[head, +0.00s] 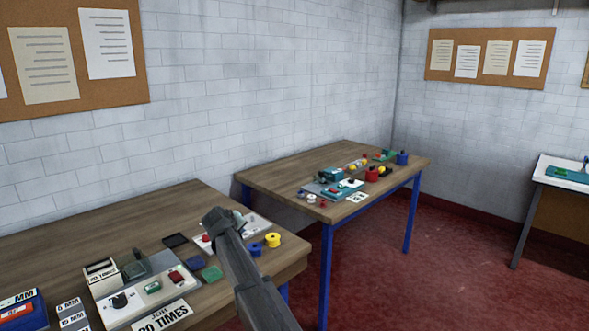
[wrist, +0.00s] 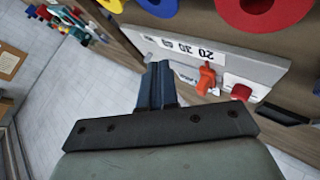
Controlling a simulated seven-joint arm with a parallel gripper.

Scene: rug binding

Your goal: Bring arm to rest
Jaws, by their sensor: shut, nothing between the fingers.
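My arm (head: 252,275) reaches up from the bottom of the head view, over the right part of the near wooden table (head: 165,215). Its end covers part of a white panel there, and my fingers cannot be made out in that view. In the wrist view my gripper (wrist: 160,72) shows two dark fingers lying together, shut with nothing between them. Beyond the fingertips is the white panel (wrist: 225,62) with printed numbers, an orange-red part and a red knob. I cannot tell whether the fingers touch it.
Yellow (head: 272,239) and blue (head: 254,250) spools stand right of my arm. A white control box (head: 130,300), a counter (head: 102,272) and a job card (head: 162,316) lie left of it. A second table (head: 270,181) holds several small items. Red floor (head: 375,270) is open at right.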

